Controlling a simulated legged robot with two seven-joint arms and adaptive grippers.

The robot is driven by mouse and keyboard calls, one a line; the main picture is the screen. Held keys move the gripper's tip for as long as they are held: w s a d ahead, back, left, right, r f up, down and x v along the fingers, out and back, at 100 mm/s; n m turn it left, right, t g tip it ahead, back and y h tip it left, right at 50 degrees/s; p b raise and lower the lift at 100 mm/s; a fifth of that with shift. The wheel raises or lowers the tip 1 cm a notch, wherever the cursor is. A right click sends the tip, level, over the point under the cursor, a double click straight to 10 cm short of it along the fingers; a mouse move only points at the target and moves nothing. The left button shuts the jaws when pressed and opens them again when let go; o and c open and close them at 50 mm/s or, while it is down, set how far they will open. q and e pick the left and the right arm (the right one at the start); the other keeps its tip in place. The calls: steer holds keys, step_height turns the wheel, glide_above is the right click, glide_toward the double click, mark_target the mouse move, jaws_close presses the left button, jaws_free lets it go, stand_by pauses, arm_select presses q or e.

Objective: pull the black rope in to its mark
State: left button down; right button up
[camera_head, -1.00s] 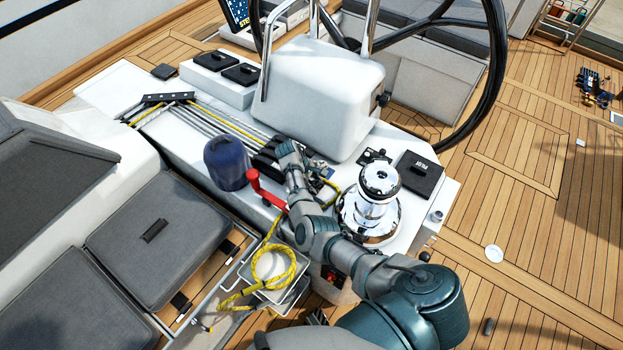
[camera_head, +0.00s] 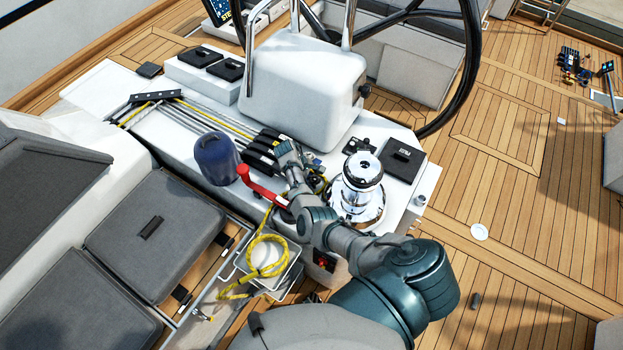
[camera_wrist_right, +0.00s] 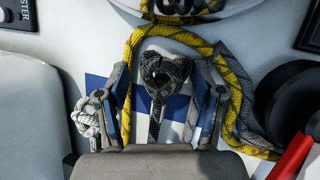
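In the right wrist view, a dark grey-black rope (camera_wrist_right: 165,72) forms a knot-like bunch, with a tail running down from it. My right gripper (camera_wrist_right: 163,78) is open, with one finger on each side of this bunch and gaps showing to both. A yellow rope (camera_wrist_right: 232,75) with dark flecks arches around the fingers. In the head view, my right arm reaches over the white console beside the black rope clutches (camera_head: 262,148) and the chrome winch (camera_head: 362,178); its fingers are mostly hidden there. I cannot make out a mark on the black rope. My left gripper is out of view.
A red handle (camera_head: 262,188) sticks out close to my forearm. A blue-covered winch (camera_head: 215,160) stands left of it. A yellow rope coil (camera_head: 256,250) hangs at a white bin. The steering wheel (camera_head: 473,70) stands behind; open teak deck (camera_head: 510,220) lies right.

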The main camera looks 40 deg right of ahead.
steer(key=v, duration=1.2)
steer(key=shift+w+f, duration=0.1)
steer(key=shift+f, duration=0.1)
